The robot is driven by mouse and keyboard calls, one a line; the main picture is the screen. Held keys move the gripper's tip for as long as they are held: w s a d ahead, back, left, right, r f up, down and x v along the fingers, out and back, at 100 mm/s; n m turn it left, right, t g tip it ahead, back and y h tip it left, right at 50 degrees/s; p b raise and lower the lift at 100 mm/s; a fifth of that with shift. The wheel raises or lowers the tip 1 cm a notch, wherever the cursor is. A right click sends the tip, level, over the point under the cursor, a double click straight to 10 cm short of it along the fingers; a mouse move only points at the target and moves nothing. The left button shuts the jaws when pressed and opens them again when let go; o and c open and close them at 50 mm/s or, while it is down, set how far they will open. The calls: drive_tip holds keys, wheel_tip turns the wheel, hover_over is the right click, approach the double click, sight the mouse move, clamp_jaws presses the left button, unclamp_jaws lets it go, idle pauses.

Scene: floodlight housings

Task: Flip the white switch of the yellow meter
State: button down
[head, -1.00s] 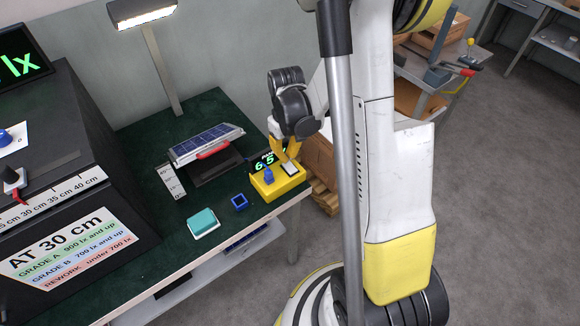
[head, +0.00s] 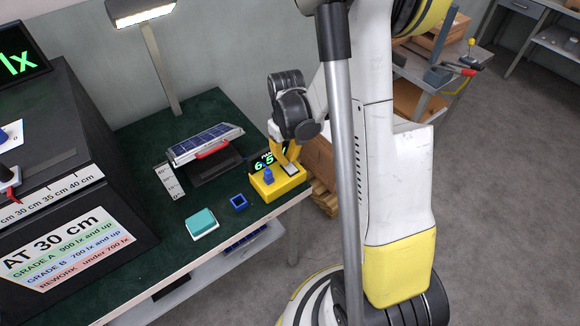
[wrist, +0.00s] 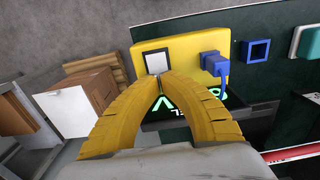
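The yellow meter (head: 281,187) lies near the right edge of the green bench top, with a lit green display at its back and a blue plug-like part (wrist: 213,62) on its face. Its white switch (wrist: 159,63) is a square rocker in a dark frame; it also shows in the head view (head: 290,169), partly behind my fingers. My gripper (wrist: 159,77) has its yellow fingers curved together with the tips meeting, nothing seen between them. The tips are at the switch's edge nearest the display; I cannot tell whether they touch it.
A blue square ring (head: 239,204) and a teal block (head: 202,222) lie left of the meter. A floodlight housing with a solar panel (head: 206,144) stands behind them. A dark box with a grade sign (head: 65,250) fills the left. Cardboard boxes (wrist: 75,105) stand beyond the bench.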

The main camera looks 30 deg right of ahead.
drive_tip(key=shift+f+b, duration=0.6)
drive_tip(key=shift+f, duration=0.1)
idle(0.4)
drive_tip(key=shift+r+p, duration=2.45)
drive_tip(key=shift+r, duration=1.1)
drive_tip(key=s+a+r+t, duration=0.3)
drive_tip(key=s+a+r, duration=0.2)
drive_tip(key=r, duration=0.4)
drive_tip(key=s+a+r+t, duration=0.4)
drive_tip(key=s+a+r, duration=0.2)
drive_tip(key=a+r, duration=0.2)
wheel_tip(320, 180, up, 2)
drive_tip(key=shift+a, duration=0.25)
drive_tip(key=shift+w, duration=0.1)
